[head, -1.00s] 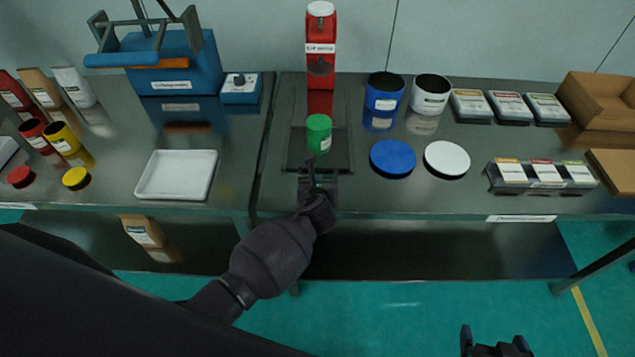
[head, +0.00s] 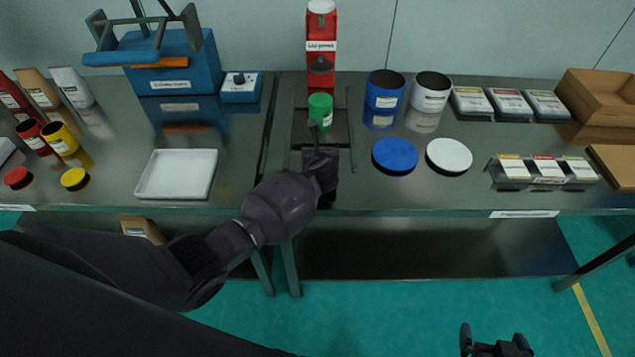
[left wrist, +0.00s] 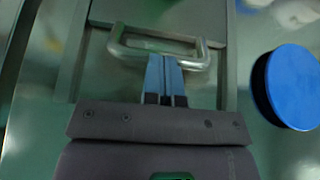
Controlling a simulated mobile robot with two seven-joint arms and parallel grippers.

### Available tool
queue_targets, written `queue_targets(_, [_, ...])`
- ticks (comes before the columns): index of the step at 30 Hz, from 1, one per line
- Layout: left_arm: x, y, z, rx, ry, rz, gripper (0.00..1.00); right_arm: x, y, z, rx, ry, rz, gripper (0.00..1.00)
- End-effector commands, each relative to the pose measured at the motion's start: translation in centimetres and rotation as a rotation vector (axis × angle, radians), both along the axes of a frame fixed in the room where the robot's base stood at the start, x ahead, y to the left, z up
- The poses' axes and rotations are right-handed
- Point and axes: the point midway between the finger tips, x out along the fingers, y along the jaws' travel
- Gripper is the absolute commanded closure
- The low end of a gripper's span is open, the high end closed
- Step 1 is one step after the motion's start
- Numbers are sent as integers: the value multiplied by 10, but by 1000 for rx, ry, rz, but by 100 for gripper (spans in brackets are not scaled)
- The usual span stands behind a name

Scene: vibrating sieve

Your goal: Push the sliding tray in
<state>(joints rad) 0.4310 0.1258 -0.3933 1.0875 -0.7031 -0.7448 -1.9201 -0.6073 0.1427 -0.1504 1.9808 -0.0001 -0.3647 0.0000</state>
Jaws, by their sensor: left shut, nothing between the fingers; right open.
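The sliding tray (head: 340,132) is a dark plate on a rail frame in front of the red dispenser (head: 321,45). A green can (head: 320,108) stands on it, close to the dispenser's foot. In the left wrist view the tray's silver loop handle (left wrist: 204,48) is seen close up. My left gripper (head: 317,148) is at the tray's front edge, shut and empty. Its blue fingertips (left wrist: 165,65) are over the handle loop; whether they touch it I cannot tell. My right gripper (head: 494,342) is open and empty, low at the right, away from the table.
A blue lid (head: 394,155) and a white lid (head: 449,156) lie right of the tray. Blue and white cans (head: 385,92) stand behind them. A white dish (head: 178,174) and a blue sieve machine (head: 175,65) are on the left. The table front between dish and tray is clear.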

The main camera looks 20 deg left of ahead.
Motion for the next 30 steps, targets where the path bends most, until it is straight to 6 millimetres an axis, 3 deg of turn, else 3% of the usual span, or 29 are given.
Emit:
queue_targets(6, [52, 16, -4, 3, 0, 1, 100, 5, 1, -17, 1, -10, 3, 1])
queue_targets(15, [97, 29, -5, 2, 3, 2, 100, 5, 2, -42, 0, -4, 5, 1])
queue_targets(21, [112, 33, -4, 0, 2, 2, 100, 0, 1, -55, 0, 14, 3, 1])
queue_targets(30, [118, 34, 0, -1, -1, 0, 100, -9, 0, -62, 0, 33, -1, 1])
